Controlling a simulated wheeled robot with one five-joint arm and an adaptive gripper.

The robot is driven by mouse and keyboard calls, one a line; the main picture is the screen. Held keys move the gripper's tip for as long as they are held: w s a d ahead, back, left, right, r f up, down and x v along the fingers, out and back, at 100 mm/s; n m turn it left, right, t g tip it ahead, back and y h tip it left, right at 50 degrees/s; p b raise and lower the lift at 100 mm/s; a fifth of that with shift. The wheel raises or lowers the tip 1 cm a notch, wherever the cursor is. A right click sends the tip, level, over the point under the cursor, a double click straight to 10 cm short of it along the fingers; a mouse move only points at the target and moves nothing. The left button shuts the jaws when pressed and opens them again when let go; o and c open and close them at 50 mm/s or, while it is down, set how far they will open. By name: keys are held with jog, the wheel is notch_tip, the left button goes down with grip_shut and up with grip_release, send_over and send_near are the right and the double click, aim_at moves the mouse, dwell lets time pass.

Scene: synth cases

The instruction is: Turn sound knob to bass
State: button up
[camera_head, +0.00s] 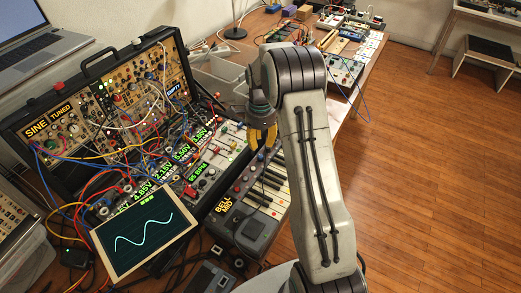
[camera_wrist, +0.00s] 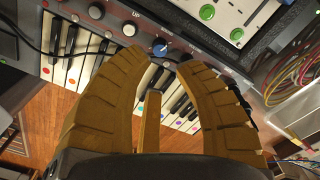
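A keyboard synth with white and black keys (camera_head: 278,186) lies under my gripper. Its small display (camera_head: 224,204) reads "BELL" and "MID" in yellow. In the wrist view, a blue knob (camera_wrist: 160,47) with a white pointer mark sits on the keyboard's grey panel, above the keys (camera_wrist: 85,67). My gripper (camera_head: 262,138) hangs over the panel. In the wrist view, its yellow-brown fingers (camera_wrist: 163,60) are spread apart, with the blue knob showing in the gap between the tips. I cannot tell whether either tip touches it. The knob's labels are not readable.
A modular synth case (camera_head: 110,95) with many cables stands at the left. A screen with a wave (camera_head: 145,230) is in front of it. A laptop (camera_head: 40,45) sits behind. Wooden floor (camera_head: 430,170) is clear at right.

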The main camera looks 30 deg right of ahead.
aim_at(260, 156)
jog(key=shift+r, duration=2.3)
